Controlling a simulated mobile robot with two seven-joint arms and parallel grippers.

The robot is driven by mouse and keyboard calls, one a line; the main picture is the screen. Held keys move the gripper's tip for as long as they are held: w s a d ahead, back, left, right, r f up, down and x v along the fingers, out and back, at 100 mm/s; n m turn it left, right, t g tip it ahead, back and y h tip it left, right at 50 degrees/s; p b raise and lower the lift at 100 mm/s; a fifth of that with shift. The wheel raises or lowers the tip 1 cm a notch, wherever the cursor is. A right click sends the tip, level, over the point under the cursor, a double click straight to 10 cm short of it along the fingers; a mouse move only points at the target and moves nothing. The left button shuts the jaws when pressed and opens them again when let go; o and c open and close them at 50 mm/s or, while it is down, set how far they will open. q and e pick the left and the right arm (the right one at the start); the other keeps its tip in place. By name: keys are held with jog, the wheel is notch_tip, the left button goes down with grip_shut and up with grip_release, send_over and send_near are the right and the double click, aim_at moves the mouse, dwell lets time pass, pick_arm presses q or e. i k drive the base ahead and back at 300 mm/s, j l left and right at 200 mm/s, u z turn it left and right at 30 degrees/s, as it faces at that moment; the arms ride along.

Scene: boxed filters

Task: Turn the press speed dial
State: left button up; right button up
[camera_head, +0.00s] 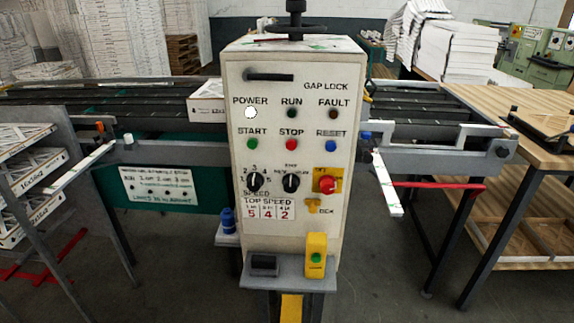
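The press control box (294,225) stands upright in the centre of the head view. The speed dial (255,182) is a black knob with a white pointer line, low on the left of its face, with the word SPEED under it and numbers around it. The pointer looks roughly upward, near the 3. A second black knob (291,183) sits just right of it. A TOP SPEED label (268,209) below shows 5, 4, 2. Neither of my grippers is in view.
A red stop button (327,185) on a yellow plate is right of the knobs. A shelf (290,279) below holds a yellow device (316,255) and a dark block (264,263). A wooden table (520,110) stands right, racks left. Space directly before the face looks clear.

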aim_at(255, 181)
jog(key=j, duration=1.65)
